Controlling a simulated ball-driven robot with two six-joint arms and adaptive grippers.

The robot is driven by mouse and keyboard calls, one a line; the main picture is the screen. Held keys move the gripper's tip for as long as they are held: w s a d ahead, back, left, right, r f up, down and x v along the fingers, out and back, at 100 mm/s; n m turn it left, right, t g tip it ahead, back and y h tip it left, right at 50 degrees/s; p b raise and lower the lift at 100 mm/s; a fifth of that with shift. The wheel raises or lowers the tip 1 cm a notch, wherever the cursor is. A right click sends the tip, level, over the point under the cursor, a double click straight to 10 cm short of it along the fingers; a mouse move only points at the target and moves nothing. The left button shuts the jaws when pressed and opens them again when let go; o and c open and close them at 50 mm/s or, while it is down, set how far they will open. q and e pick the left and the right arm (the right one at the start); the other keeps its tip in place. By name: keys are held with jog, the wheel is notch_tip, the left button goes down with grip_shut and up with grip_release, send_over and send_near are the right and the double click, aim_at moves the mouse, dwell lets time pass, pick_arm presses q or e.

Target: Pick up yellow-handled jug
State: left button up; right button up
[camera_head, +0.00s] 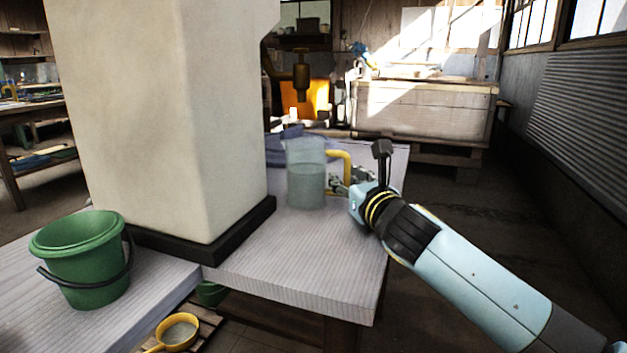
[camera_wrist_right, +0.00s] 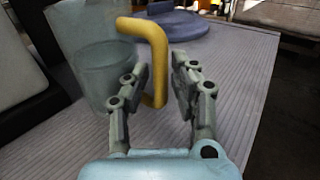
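The jug (camera_head: 306,178) is a clear container with a yellow handle (camera_head: 346,165) on its right side. It stands upright on the grey ridged table, just right of the big pale block, and seems to hold some liquid. My right gripper (camera_head: 338,184) is at the handle in the head view. In the right wrist view my right gripper (camera_wrist_right: 160,80) has its fingers apart, with the yellow handle (camera_wrist_right: 158,60) between or just beyond them. The clear jug body (camera_wrist_right: 95,60) is to the left there. I cannot tell whether the fingers touch the handle. My left gripper is not in view.
A pale block (camera_head: 160,110) on a dark base fills the table's left side. A green bucket (camera_head: 85,262) stands at front left. A blue item (camera_head: 288,138) lies behind the jug. The table (camera_head: 300,262) is clear in front of the jug.

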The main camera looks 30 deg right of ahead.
jog(key=shift+c, duration=0.3)
grip_shut()
jog(key=shift+r, duration=0.15)
